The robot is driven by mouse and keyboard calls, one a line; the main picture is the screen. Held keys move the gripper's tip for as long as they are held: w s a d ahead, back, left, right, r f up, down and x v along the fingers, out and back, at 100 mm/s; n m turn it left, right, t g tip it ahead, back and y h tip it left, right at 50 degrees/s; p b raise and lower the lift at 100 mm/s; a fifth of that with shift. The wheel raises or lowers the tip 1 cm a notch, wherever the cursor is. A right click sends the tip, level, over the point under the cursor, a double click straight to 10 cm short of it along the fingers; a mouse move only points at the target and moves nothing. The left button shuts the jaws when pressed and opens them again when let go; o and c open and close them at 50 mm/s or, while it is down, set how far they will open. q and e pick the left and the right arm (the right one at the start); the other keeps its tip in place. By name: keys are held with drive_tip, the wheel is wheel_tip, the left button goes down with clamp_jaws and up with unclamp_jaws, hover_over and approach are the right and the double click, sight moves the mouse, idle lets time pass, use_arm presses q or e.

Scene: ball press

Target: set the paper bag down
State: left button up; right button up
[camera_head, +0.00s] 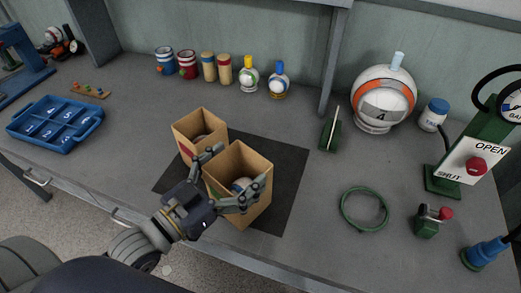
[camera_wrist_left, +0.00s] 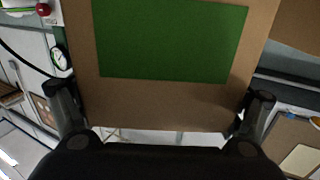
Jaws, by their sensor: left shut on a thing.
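The paper bag (camera_head: 252,207) is an open-topped brown bag with a whitish and blue ball-like thing inside. My left gripper (camera_head: 243,170) is shut on it, with a finger on each of two opposite sides. In the left wrist view the bag's brown face with a green label (camera_wrist_left: 172,40) fills the middle, between the fingers. The bag looks upright over the black mat (camera_head: 287,190); I cannot tell whether its base touches the mat. A second brown bag (camera_head: 183,135) with a red label stands just behind it to the left. My right gripper is not in view.
A blue numbered tray (camera_head: 58,124) lies at the left. Cans and bottles (camera_head: 248,77) line the back. A green block (camera_head: 330,135), a large white-orange ball (camera_head: 384,98), a green hose ring (camera_head: 365,208) and a green press (camera_head: 470,160) are at the right. The mat's right part is clear.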

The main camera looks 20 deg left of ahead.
sight(248, 151)
use_arm(q)
drive_tip(key=w, duration=0.1)
drive_tip(key=w+b, duration=0.2)
drive_tip(key=w, duration=0.1)
drive_tip(key=shift+d+f, duration=0.3)
drive_tip(key=w, duration=0.1)
drive_tip(key=w+p, duration=0.1)
drive_tip(key=shift+w+d+r, duration=0.15)
drive_tip(key=shift+w+d, duration=0.05)
drive_tip(key=shift+w, duration=0.2)
drive_tip(key=w+f, duration=0.4)
drive_tip(key=w, duration=0.1)
drive_tip(key=shift+w+d+f, duration=0.2)
drive_tip(key=shift+d, duration=0.2)
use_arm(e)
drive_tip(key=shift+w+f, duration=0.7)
use_arm(q)
drive_tip(key=shift+f, duration=0.1)
drive_tip(key=o, duration=1.1)
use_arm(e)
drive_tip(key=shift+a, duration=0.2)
